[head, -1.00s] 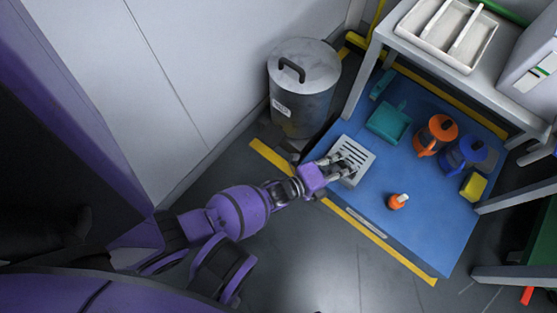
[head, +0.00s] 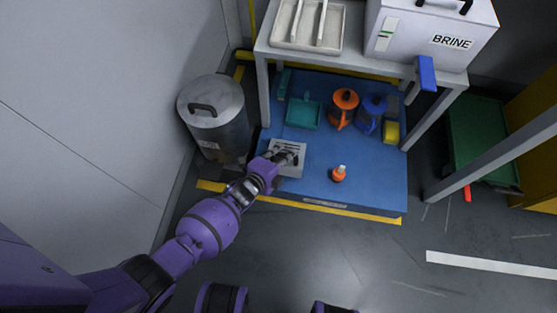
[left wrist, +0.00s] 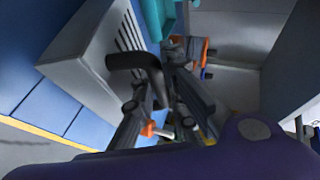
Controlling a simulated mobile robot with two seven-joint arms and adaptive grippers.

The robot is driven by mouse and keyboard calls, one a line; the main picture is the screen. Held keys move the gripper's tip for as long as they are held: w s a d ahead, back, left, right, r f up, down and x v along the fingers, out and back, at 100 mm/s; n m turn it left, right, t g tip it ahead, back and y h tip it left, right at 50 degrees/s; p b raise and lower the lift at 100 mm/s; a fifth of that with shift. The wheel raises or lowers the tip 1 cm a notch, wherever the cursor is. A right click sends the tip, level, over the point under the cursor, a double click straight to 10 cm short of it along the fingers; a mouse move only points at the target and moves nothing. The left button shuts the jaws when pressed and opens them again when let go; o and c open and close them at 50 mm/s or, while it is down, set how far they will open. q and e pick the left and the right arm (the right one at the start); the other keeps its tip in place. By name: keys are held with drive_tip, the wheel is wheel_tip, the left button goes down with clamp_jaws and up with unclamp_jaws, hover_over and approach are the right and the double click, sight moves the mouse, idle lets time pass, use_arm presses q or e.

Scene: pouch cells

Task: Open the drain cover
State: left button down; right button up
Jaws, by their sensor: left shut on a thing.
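The drain cover (head: 299,162) is a light grey slotted plate at the left front of the blue platform. It also shows in the left wrist view (left wrist: 80,65), with its slots and a dark curved handle (left wrist: 125,61). My left gripper (head: 285,157) reaches it from the lower left. In the left wrist view the fingers (left wrist: 160,82) are shut on the handle. The fingers and arm hide part of the cover. I cannot tell whether it is raised from the platform. My right gripper is not in view.
A metal bin (head: 213,125) stands left of the blue platform (head: 370,185). A teal dustpan (head: 302,113), orange jug (head: 343,104), blue jug (head: 369,116), yellow sponge (head: 391,132) and small orange bottle (head: 338,174) rest on it. A grey table (head: 310,62) stands over the back.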

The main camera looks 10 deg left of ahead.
use_arm(q)
drive_tip(key=shift+w+r, duration=0.5)
drive_tip(key=shift+w, duration=0.35)
drive_tip(key=shift+w+r, duration=0.5)
drive_tip(key=shift+w, duration=0.35)
drive_tip(key=c, duration=2.1)
unclamp_jaws()
drive_tip(key=shift+s, duration=0.1)
drive_tip(key=shift+s+a, duration=0.15)
drive_tip(key=shift+s, duration=0.05)
drive_tip(key=v, duration=1.1)
drive_tip(key=shift+s+r, duration=0.2)
drive_tip(key=shift+o, duration=0.6)
